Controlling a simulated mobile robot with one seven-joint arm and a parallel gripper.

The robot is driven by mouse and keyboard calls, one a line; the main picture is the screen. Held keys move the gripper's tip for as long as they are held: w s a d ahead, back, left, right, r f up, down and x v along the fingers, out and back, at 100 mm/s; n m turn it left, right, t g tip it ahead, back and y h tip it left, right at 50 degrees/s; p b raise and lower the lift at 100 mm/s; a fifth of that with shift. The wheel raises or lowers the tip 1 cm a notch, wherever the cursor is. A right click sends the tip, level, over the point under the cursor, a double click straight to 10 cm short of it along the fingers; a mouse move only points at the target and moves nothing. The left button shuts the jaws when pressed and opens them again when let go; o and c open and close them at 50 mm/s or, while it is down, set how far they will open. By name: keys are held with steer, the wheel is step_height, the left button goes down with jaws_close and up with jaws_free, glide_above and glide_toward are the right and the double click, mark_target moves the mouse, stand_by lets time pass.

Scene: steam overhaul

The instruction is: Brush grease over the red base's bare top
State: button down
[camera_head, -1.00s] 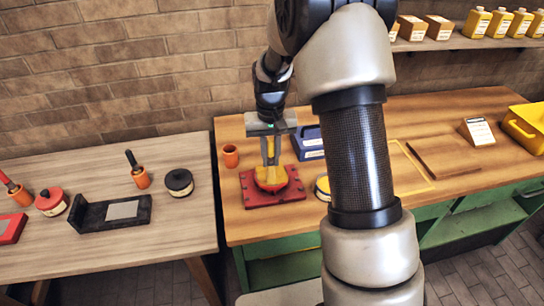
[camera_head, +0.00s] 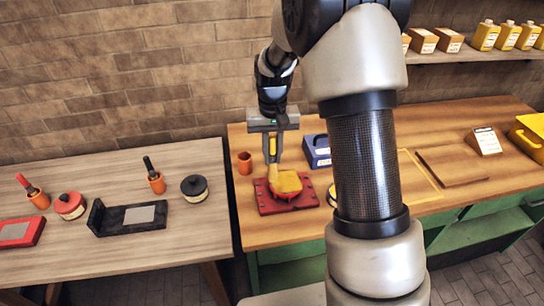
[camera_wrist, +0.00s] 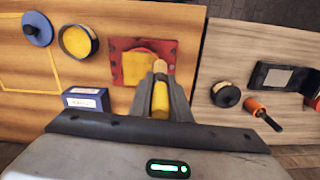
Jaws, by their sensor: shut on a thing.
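The red base (camera_head: 268,207) is a square plate on the wooden bench, below my gripper. A yellow coat of grease (camera_head: 288,184) covers most of its raised middle; red shows around it. The base (camera_wrist: 116,72) also shows in the wrist view, with the yellow patch (camera_wrist: 138,62) on it. My gripper (camera_head: 272,158) points down and is shut on the yellow handle of a brush (camera_wrist: 160,100). The brush head is at the left edge of the yellow patch in the head view. I cannot tell whether the bristles touch; the fingers partly hide the brush.
An open tin of yellow grease (camera_wrist: 78,41) stands beside the base, with a blue lid (camera_wrist: 37,28) near it. A blue box (camera_head: 316,151) and an orange cup (camera_head: 244,162) stand close by. The left table holds a black fixture (camera_head: 125,217) and a dark tin (camera_head: 194,188).

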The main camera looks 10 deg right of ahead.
steer(key=shift+r, duration=1.35)
